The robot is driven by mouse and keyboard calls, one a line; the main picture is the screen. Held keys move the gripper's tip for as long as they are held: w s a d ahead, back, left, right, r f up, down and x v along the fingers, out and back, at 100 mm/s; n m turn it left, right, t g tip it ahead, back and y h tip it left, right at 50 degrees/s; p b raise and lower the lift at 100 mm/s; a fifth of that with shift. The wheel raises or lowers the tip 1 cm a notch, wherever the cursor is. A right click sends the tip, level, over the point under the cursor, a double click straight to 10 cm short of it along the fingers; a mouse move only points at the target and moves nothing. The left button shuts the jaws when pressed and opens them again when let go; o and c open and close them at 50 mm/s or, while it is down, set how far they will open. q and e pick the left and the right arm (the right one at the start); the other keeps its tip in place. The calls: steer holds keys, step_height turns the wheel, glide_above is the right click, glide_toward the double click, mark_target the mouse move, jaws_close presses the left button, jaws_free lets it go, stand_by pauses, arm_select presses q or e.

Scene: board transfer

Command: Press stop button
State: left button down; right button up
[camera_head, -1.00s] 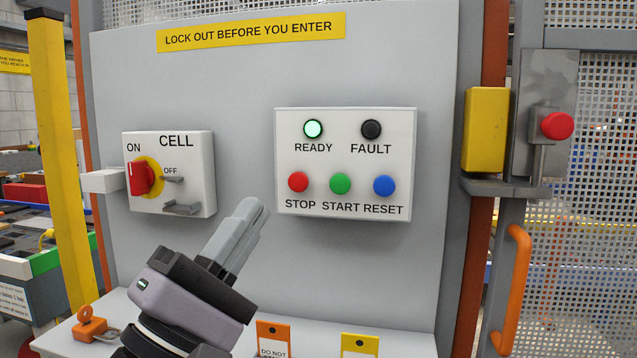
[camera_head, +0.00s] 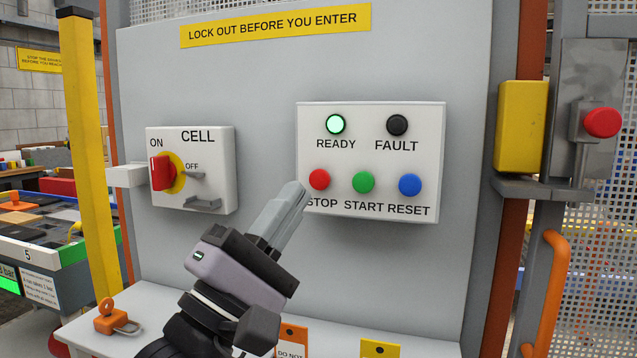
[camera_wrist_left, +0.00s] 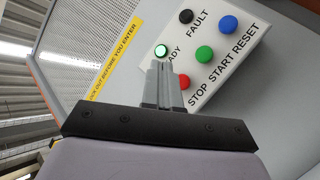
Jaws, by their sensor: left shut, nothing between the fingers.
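The red STOP button (camera_head: 320,179) is at the lower left of the white control box (camera_head: 428,130), beside the green START (camera_head: 363,182) and blue RESET (camera_head: 410,185) buttons. My left gripper (camera_head: 297,188) is shut and empty. In the head view its tip is just below and left of the STOP button and covers part of the word STOP. I cannot tell whether it touches the box. In the left wrist view the shut fingers (camera_wrist_left: 160,68) partly hide the red STOP button (camera_wrist_left: 184,81). My right gripper is out of view.
The green READY lamp (camera_head: 336,124) is lit; the FAULT lamp (camera_head: 397,125) is dark. A red CELL switch (camera_head: 161,173) points to ON at the left. An orange padlock (camera_head: 110,319) lies on the ledge. A yellow box (camera_head: 521,127) and another red button (camera_head: 602,123) are at the right.

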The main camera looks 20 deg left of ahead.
mark_target(320, 179)
arm_select(q)
steer(key=w, duration=0.6)
steer(key=shift+d, duration=0.1)
steer(key=shift+w, duration=0.1)
stand_by(1.9)
steer(key=shift+w+p, duration=0.3)
